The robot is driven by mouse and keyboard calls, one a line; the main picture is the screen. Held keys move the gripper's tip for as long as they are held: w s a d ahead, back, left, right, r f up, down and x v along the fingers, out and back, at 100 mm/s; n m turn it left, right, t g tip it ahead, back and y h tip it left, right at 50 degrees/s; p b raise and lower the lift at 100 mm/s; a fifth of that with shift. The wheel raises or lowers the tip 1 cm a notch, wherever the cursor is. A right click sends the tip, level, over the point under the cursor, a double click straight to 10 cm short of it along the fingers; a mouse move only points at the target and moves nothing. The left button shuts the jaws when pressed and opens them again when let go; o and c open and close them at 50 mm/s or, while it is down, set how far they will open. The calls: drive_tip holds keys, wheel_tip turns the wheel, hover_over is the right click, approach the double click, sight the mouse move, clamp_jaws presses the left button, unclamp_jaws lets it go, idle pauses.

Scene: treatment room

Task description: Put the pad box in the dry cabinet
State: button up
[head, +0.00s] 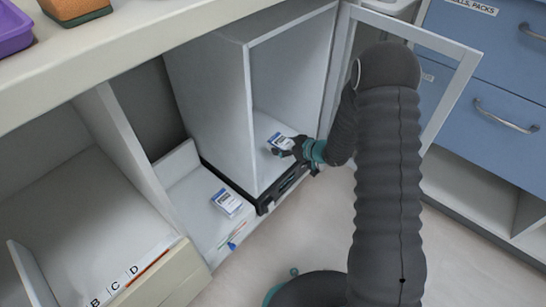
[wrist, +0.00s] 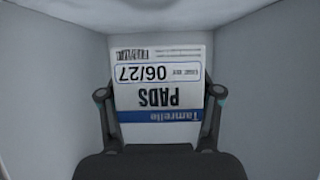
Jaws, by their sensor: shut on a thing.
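My gripper (head: 296,149) is shut on a white and blue pad box (head: 280,140), inside the open front of the white dry cabinet (head: 209,99). In the wrist view the pad box (wrist: 158,75) sits between the two fingers of my gripper (wrist: 160,97). Its upside-down label reads "PADS", "Tamrelle" and "USE BY 06/27". The cabinet's pale walls surround it. The cabinet's framed door (head: 452,91) stands open to the right, beside my arm. I cannot tell whether the box touches the cabinet floor.
A similar white and blue box (head: 227,202) lies on the low white shelf left of the cabinet, near small pen-like items (head: 236,238). Shelves marked B, C, D (head: 115,287) are at lower left. Blue drawers (head: 490,95) stand at the right, behind the door.

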sight(291, 157)
drive_tip(key=a+f, duration=0.1)
drive_tip(key=w+a+f, duration=0.1)
drive_tip(key=a, duration=0.1)
drive_tip(key=shift+w+a+f, duration=0.15)
drive_tip(key=shift+a+f, duration=0.05)
drive_tip(key=shift+a, duration=0.1)
drive_tip(key=shift+f+b, duration=0.6)
drive_tip(key=shift+f, duration=1.35)
drive_tip(key=shift+f, duration=0.2)
drive_tip(key=o, duration=1.3)
drive_tip(key=shift+r, duration=0.2)
drive_tip(key=shift+d+r, duration=0.15)
drive_tip(key=p+v, duration=0.1)
drive_tip(key=v, duration=1)
drive_tip(key=shift+s+d+r, duration=0.15)
drive_tip(key=shift+s+d, duration=0.05)
drive_tip(key=shift+d, duration=0.05)
